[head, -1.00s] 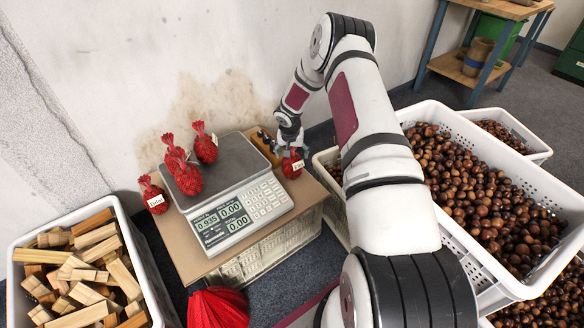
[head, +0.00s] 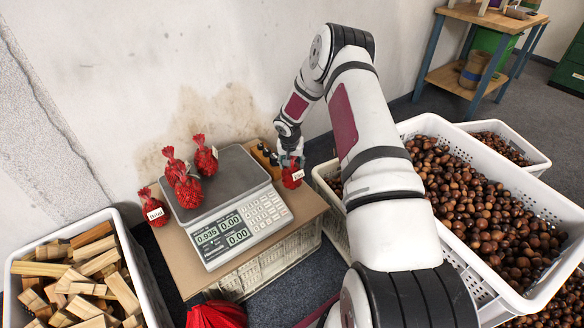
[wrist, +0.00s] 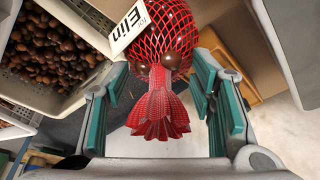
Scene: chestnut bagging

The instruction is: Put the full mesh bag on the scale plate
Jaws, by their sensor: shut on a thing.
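My gripper (head: 290,158) is shut on a red mesh bag (head: 291,177) with a white name tag and holds it over the right edge of the table, right of the scale. In the wrist view the bag (wrist: 158,35) hangs with its gathered neck between the green finger pads, and its tag reads "Elin". The scale plate (head: 228,190) is grey and bears three red mesh bags (head: 188,188) at its left and back. The scale display (head: 222,231) shows 0.935 and zeros.
Another tagged red bag (head: 153,207) stands on the table (head: 305,208) left of the scale. Crates of chestnuts (head: 470,190) stand at the right, a crate of wood blocks (head: 80,275) at the left. The plate's front right is clear.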

